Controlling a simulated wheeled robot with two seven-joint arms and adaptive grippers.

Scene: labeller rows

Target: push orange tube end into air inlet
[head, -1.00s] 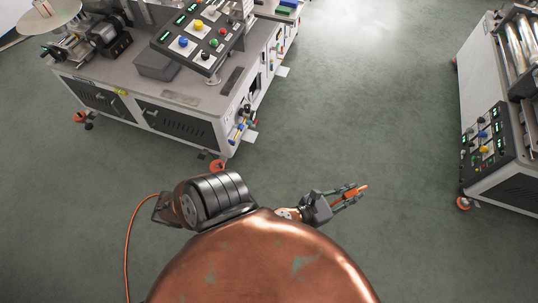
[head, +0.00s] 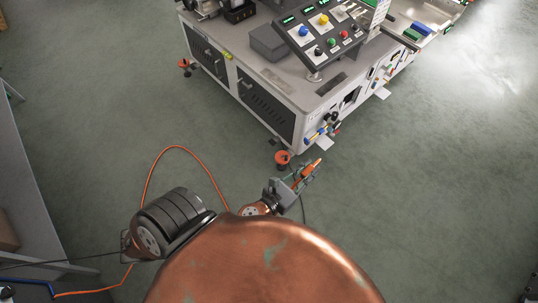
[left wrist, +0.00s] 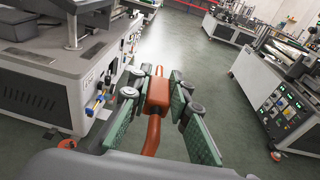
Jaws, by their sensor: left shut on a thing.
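My left gripper (head: 303,178) is shut on the orange tube end (head: 309,171), in front of the near machine's right corner. In the left wrist view the orange tube end (left wrist: 157,95) sits between the green finger pads of the left gripper (left wrist: 161,98), its tip pointing forward. The near machine (head: 266,110) carries blue, yellow and dark fittings (head: 323,130) on its end face, low near the corner; they also show in the left wrist view (left wrist: 97,103). I cannot tell which is the air inlet. The tube end is apart from these fittings. My right gripper is not in view.
An orange hose (head: 150,170) trails over the floor at left. An orange caster foot (head: 282,158) stands under the machine's near corner. Another machine (left wrist: 270,88) stands at right in the left wrist view. The green floor (head: 430,180) at right is clear.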

